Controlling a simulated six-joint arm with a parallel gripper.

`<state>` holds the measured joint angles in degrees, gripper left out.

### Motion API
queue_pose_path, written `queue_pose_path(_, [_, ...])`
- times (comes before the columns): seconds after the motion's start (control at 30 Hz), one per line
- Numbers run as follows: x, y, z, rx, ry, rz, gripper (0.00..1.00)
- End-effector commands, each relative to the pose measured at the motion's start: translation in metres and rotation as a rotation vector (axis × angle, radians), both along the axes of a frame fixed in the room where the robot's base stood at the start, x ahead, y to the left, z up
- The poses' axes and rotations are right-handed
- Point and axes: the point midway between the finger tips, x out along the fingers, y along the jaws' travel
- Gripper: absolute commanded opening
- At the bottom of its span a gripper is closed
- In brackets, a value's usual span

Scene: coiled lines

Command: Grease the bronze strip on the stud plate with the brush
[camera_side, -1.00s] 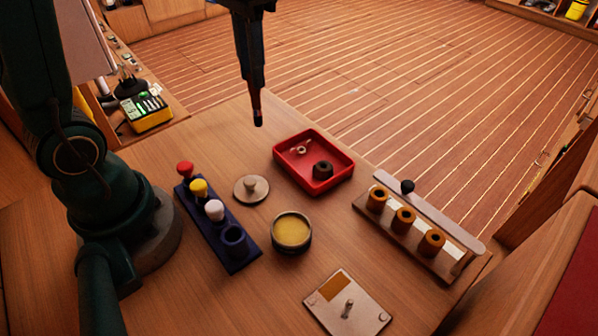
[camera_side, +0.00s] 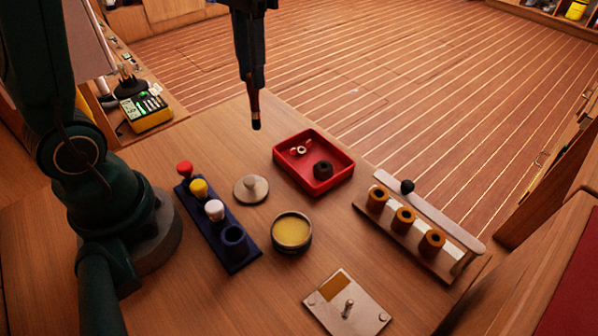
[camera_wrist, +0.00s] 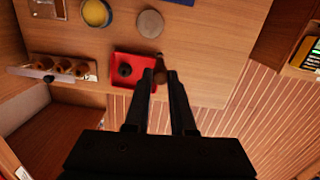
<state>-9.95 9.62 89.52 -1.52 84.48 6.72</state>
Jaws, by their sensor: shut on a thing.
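My gripper (camera_side: 252,86) is shut on the brush (camera_side: 256,112), which hangs tip down, high above the table behind the red tray. The brush has a brown handle and a dark tip; it also shows between the jaws in the wrist view (camera_wrist: 160,73). The stud plate (camera_side: 362,318) lies at the table's front, a pale metal plate with a stud standing on it. The bronze strip (camera_side: 331,288) is a brown-gold patch at its far-left corner; I cannot tell whether any grease is on it. The open grease pot (camera_side: 291,232) holds yellow grease.
A round knobbed lid (camera_side: 251,188) lies beside the pot. A navy rack (camera_side: 222,249) holds red, yellow and white-topped pieces and an open cup. The red tray (camera_side: 335,157) holds a dark ring and small parts. A wooden rack (camera_side: 446,269) with brown rollers stands right.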

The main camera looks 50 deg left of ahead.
Motion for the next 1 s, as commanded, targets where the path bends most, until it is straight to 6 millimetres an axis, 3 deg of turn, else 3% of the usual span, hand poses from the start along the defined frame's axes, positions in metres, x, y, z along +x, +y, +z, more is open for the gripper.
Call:
queue_pose_path(0.23, [-0.006,-0.066,0.005,-0.069,0.097,0.077,0.00])
queue_pose_path(0.4, [-0.019,-0.113,0.003,-0.105,0.157,0.028,0.00])
queue_pose_path(0.5, [-0.025,-0.132,0.000,-0.122,0.195,-0.023,0.00])
queue_pose_path(0.77, [-0.029,-0.139,-0.011,-0.149,0.244,-0.059,0.00])
queue_pose_path(1.0, [-0.030,-0.139,-0.035,-0.147,0.244,-0.059,0.00])
